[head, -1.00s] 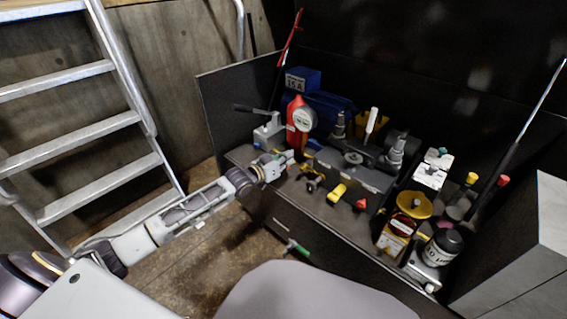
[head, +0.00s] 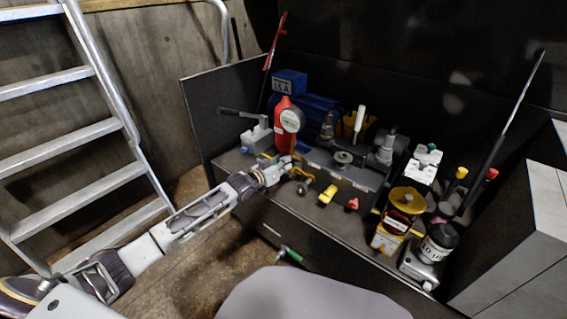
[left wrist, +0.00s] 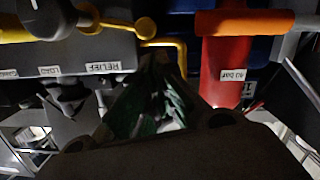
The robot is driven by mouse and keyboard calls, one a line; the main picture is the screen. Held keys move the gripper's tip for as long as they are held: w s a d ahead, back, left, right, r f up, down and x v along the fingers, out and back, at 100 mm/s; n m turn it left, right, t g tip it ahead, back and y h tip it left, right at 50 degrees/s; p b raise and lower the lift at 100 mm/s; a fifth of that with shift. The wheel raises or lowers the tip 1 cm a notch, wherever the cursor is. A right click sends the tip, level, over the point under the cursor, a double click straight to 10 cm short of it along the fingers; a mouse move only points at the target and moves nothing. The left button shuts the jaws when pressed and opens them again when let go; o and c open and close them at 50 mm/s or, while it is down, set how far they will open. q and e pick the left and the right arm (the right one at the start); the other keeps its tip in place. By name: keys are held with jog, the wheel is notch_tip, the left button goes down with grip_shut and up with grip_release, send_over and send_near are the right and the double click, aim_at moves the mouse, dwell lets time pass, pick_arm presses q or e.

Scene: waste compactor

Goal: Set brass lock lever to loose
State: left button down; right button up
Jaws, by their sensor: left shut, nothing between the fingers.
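My left gripper (head: 288,164) is at the front left of the bench-top equipment, just below the red cylinder with a round gauge (head: 290,120). Its fingers are shut and empty. A small brass-coloured lever (head: 303,174) shows right beside the fingertips; I cannot tell whether they touch. No loose marking is legible.
The bench carries a yellow-handled part (head: 327,194), a red knob (head: 352,204), a yellow-topped device (head: 407,200) and a dark round container (head: 440,240). A green-handled valve (head: 289,254) sticks out below the front edge. A ladder (head: 65,140) stands left.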

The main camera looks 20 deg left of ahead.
pick_arm(q)
jog(key=shift+d+f, duration=0.15)
jog(key=shift+f, duration=0.3)
pick_arm(e)
jog(key=shift+w+a+f, duration=0.1)
jog(key=shift+w, duration=0.2)
jog(key=shift+s, duration=0.25)
pick_arm(q)
jog(key=shift+w+a+f+n+p, duration=0.1)
jog(key=shift+a+f+n+p, duration=0.45)
jog(key=shift+p, duration=0.65)
pick_arm(e)
jog(key=shift+w+a+r, duration=0.15)
jog(key=shift+w+r, duration=0.05)
jog(key=shift+r, duration=0.45)
jog(key=shift+w+a+r, duration=0.15)
jog(key=shift+r, duration=0.45)
pick_arm(q)
jog(key=shift+d+f, duration=0.1)
jog(key=shift+d, duration=0.05)
